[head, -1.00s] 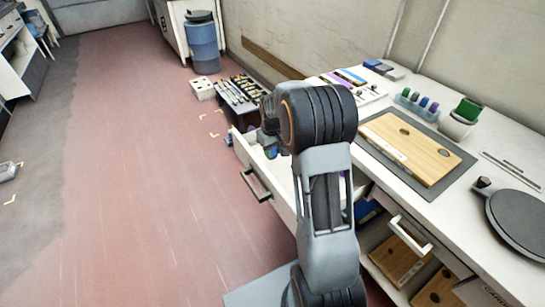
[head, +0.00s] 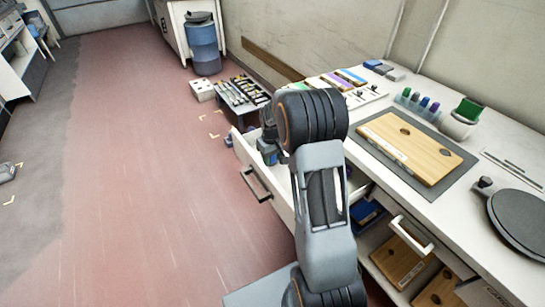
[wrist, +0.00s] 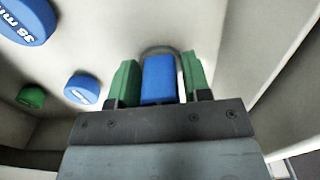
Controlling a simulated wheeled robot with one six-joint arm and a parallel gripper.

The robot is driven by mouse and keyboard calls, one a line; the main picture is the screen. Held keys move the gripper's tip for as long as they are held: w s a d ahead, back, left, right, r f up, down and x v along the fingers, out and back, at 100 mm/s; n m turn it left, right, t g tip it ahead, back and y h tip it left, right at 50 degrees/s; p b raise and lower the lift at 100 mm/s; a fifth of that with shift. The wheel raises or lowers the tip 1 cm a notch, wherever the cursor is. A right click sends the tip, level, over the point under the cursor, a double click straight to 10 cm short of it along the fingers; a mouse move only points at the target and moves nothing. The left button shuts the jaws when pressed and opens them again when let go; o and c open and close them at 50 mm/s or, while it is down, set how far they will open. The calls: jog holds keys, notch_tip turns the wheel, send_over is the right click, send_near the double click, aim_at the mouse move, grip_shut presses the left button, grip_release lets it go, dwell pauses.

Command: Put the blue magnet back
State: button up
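My gripper (wrist: 160,82) reaches down into the open white drawer (head: 248,150). In the wrist view, a large blue disc with white lettering (wrist: 28,20), a smaller blue disc (wrist: 82,89) and a green disc (wrist: 31,96) lie in the drawer to the left. In the head view my arm hides most of the drawer's inside.
The workbench holds a wooden board (head: 412,147), a rack of coloured pieces (head: 417,101), a white cup (head: 458,124) and a dark round plate (head: 520,215). Drawer walls stand close on the gripper's right. A tool tray (head: 240,92) and blue bin (head: 204,45) stand beyond.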

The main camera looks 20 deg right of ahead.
jog(key=shift+o, duration=1.2)
notch_tip(320, 180, up, 12)
jog(key=shift+f+p, duration=0.2)
jog(key=shift+p, duration=0.6)
jog(key=s+a+r+t, duration=0.1)
jog(key=s+a, duration=0.2)
jog(key=s, duration=0.4)
jog(key=s+a+r+m+t, duration=0.1)
jog(key=s+a, duration=0.3)
jog(key=s, duration=0.3)
jog(key=s+a+r+t, duration=0.1)
jog(key=s+a, duration=0.2)
jog(key=s, duration=0.4)
jog(key=shift+s+a+r, duration=0.15)
jog(key=shift+a+r, duration=0.05)
jog(key=shift+r, duration=0.15)
